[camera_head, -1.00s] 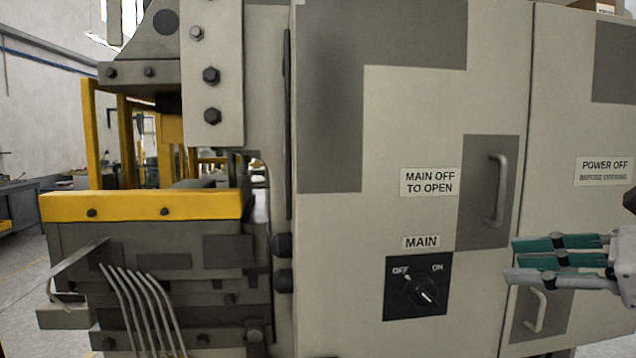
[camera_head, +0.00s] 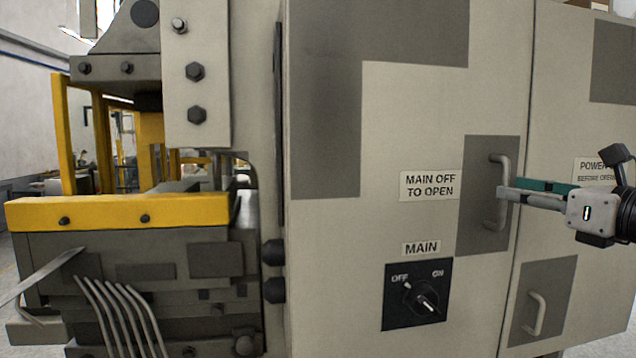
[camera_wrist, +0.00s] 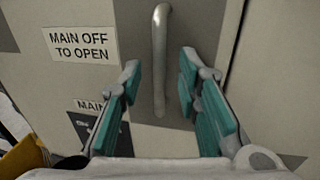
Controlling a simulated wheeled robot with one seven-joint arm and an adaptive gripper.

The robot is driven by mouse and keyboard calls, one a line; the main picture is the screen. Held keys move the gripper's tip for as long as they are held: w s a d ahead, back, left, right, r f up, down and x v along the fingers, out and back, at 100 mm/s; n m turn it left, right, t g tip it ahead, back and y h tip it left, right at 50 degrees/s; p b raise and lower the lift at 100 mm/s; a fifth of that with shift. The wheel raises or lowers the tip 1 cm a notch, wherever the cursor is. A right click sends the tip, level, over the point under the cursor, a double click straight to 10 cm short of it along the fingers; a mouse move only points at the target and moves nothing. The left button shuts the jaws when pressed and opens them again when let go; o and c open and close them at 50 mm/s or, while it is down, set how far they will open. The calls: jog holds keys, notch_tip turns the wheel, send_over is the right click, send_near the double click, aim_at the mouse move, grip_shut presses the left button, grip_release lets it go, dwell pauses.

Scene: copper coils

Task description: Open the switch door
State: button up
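The switch door (camera_head: 400,130) is a pale grey cabinet panel with darker patches and appears closed. Its upright metal handle (camera_head: 502,190) is on a dark patch near the right edge, beside the "MAIN OFF TO OPEN" label (camera_head: 430,185). My gripper (camera_head: 505,192) comes in from the right, its fingertips overlapping the handle in the head view. In the wrist view the teal-padded fingers (camera_wrist: 159,68) are spread apart, with the handle (camera_wrist: 160,50) between them in the picture. Gaps show on both sides, so it is not clamped.
A black main switch (camera_head: 418,295) with a rotary knob and OFF/ON marks is below the label. The neighbouring door on the right has a lower handle (camera_head: 535,313). A machine with a yellow bar (camera_head: 120,211) and bent metal rods stands at the left.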

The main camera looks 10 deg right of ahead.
aim_at(501, 221)
jog(key=shift+x, duration=1.65)
grip_shut()
